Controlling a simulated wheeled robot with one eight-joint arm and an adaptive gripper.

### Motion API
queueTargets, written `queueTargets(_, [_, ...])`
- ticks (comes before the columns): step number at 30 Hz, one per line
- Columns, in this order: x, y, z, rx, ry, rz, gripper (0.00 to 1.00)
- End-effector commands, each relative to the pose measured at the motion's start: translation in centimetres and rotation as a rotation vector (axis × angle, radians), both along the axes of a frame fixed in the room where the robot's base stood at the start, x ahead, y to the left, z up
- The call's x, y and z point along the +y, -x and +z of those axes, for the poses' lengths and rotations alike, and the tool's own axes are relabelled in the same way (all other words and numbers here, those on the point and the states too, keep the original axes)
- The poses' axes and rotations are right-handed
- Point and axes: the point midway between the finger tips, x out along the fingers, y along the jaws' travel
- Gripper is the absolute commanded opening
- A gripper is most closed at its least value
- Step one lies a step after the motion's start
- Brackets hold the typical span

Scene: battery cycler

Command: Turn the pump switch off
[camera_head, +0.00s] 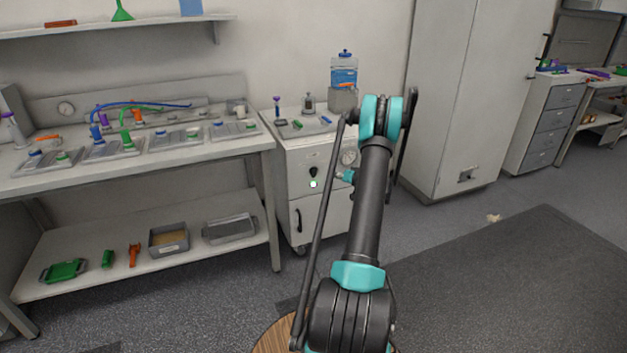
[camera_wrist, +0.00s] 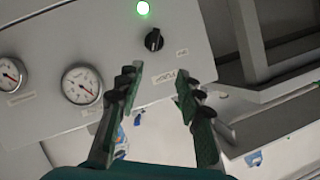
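The pump switch looks to be the black rotary knob (camera_wrist: 154,40) on the pale cabinet panel (camera_wrist: 130,40); it also shows in the head view (camera_head: 313,172). A lit green lamp (camera_wrist: 143,8) sits beside it. Small labels lie near the knob, too small to read surely. My gripper (camera_wrist: 158,84) is open and empty, its two dark fingers apart. In the wrist view the knob appears just beyond the fingertips, between their lines, and not touched. In the head view my arm reaches to the cabinet front; the fingers are hard to make out there.
Two round gauges (camera_wrist: 82,84) (camera_wrist: 10,74) are on the same panel. A bottle of blue liquid (camera_head: 344,72) and small items stand on the cabinet top. A workbench (camera_head: 190,160) stands left, a tall locker (camera_head: 455,100) right. Floor at the right is mostly clear.

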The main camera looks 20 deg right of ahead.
Motion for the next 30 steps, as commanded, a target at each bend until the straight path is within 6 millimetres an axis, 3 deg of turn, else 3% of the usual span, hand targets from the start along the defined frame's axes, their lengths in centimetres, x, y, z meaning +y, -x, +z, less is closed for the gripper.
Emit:
queueTargets(4, [-1.5, -0.2, -1.0, -0.024, -0.004, -0.017, 0.36])
queueTargets(11, [-1.1, -2.1, -1.8, -0.027, -0.005, -0.015, 0.36])
queueTargets(30, [1.7, -13.3, -5.9, -0.026, -0.006, -0.015, 0.36])
